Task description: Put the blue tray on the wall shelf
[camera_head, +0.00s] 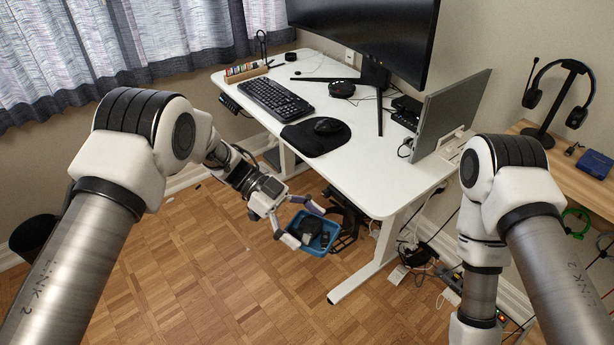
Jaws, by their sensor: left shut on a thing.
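The blue tray (330,243) is in the air in front of the white desk's near edge, above the floor. Dark objects lie in it; I cannot tell what they are. My left gripper (303,224) is shut on the tray at its left side, with one finger at the far side and one at the near side. A wooden shelf (590,190) is by the wall at the right edge of the view. My right arm comes down at the right, and its gripper is out of view.
The white desk (385,180) holds a keyboard (276,99), a mouse on a black pad (315,140), a large monitor and a grey screen (450,115). The shelf carries a headset on a stand (560,95) and a blue box (594,163). Cables and power strips lie under the desk's right side.

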